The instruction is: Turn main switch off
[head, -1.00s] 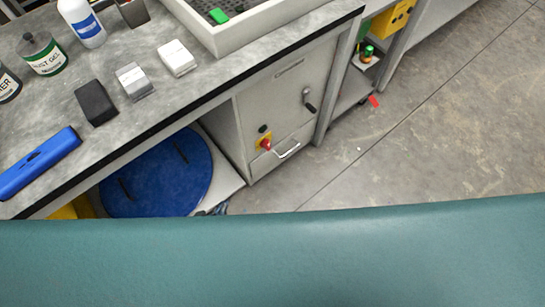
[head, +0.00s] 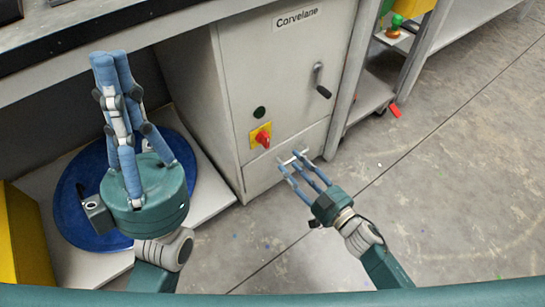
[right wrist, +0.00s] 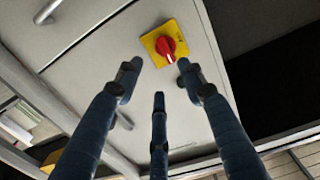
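The main switch (head: 263,140) is a red rotary knob on a yellow plate, low on the front of the grey cabinet (head: 285,85) in the head view. In the right wrist view the red knob (right wrist: 166,46) shows a white mark. My right gripper (head: 293,160) is open and empty, its fingers below and right of the switch in the head view. In the right wrist view its fingertips are spread below the knob, with no clear contact. My left gripper (head: 112,58) points up at the left; its fingertips overlap in view, and nothing shows in it.
The cabinet also has a dark round button (head: 259,112) and a black-gripped lever (head: 321,83). A blue round lid (head: 75,200) lies under the bench (head: 120,30), behind my left gripper. A yellow object (head: 20,235) stands far left. The floor (head: 440,190) at right is mostly clear.

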